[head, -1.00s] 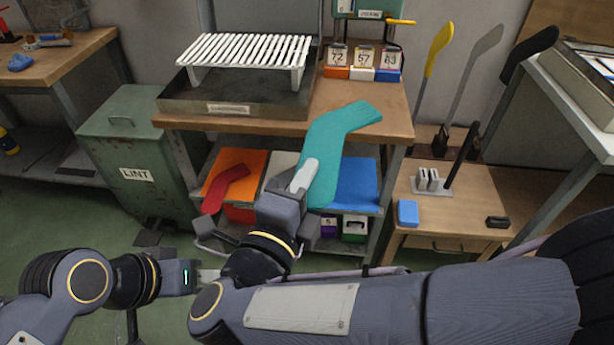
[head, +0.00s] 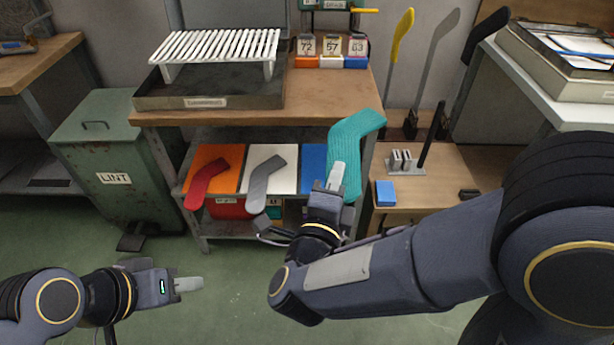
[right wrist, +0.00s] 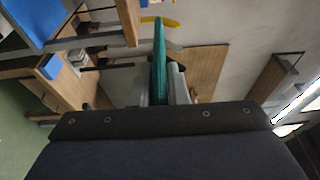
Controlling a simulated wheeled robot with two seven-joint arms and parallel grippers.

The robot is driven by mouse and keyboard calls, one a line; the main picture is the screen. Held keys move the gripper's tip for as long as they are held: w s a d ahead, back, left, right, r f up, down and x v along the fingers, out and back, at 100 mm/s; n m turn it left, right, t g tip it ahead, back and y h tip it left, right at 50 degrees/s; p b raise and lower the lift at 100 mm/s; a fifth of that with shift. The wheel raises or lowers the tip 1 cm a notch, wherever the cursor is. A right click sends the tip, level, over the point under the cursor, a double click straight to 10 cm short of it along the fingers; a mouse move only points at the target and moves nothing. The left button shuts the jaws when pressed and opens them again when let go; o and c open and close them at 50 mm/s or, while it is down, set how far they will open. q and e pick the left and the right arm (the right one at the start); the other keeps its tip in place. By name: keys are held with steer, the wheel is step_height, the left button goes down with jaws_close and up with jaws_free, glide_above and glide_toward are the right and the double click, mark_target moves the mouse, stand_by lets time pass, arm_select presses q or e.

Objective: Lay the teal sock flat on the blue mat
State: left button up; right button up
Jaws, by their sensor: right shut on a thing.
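The teal sock (head: 350,146) is held by my right gripper (head: 337,178) in front of the right end of the lower shelf. It stands upright with its bent end up and to the right. In the right wrist view the sock (right wrist: 159,62) shows edge-on between the two fingers. The blue mat (head: 313,165) lies on the lower shelf, partly hidden behind the sock and gripper. My left gripper (head: 190,285) is at the lower left over the floor, with nothing seen in it; its finger gap is not clear.
A red sock (head: 208,182) lies on the orange mat (head: 228,155) and a grey sock (head: 264,183) on the white mat (head: 285,158). The workbench top (head: 330,100) overhangs the shelf. A small wooden table (head: 435,165) with a blue block (head: 385,193) stands right.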

steer(key=w+d+f, duration=0.5)
steer(key=d+f, duration=0.1)
steer(key=d, duration=0.1)
steer(key=w+d+f, duration=0.5)
steer(key=d+f, duration=0.1)
steer(key=d, duration=0.2)
steer(key=shift+w+d, duration=0.25)
steer(key=shift+d, duration=0.05)
